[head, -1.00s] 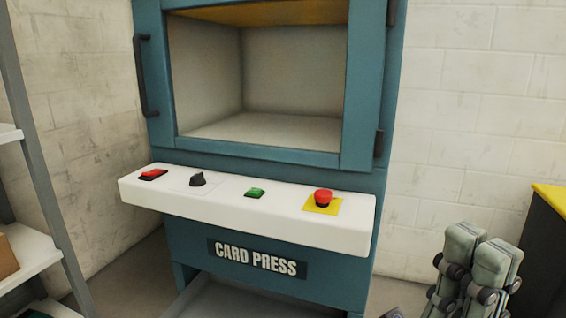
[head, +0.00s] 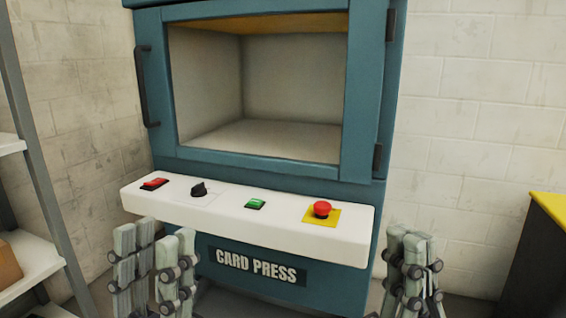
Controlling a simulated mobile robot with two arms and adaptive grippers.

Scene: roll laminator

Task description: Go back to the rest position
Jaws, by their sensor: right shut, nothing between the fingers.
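My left gripper (head: 153,262) stands upright at the lower left, in front of the machine's lower body and the left end of its white control panel (head: 240,218). Its fingers are apart and nothing shows between them. My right gripper (head: 409,262) stands upright at the lower right, beside the machine's right edge. Its fingers are together and hold nothing. The lower parts of both grippers are cut off by the bottom of the head view.
The blue card press (head: 365,120) fills the middle. Its panel carries a red switch (head: 155,184), black knob (head: 199,189), green button (head: 255,204) and red mushroom button (head: 322,208). A shelf (head: 30,255) stands left; a black, yellow-topped unit (head: 535,260) stands right.

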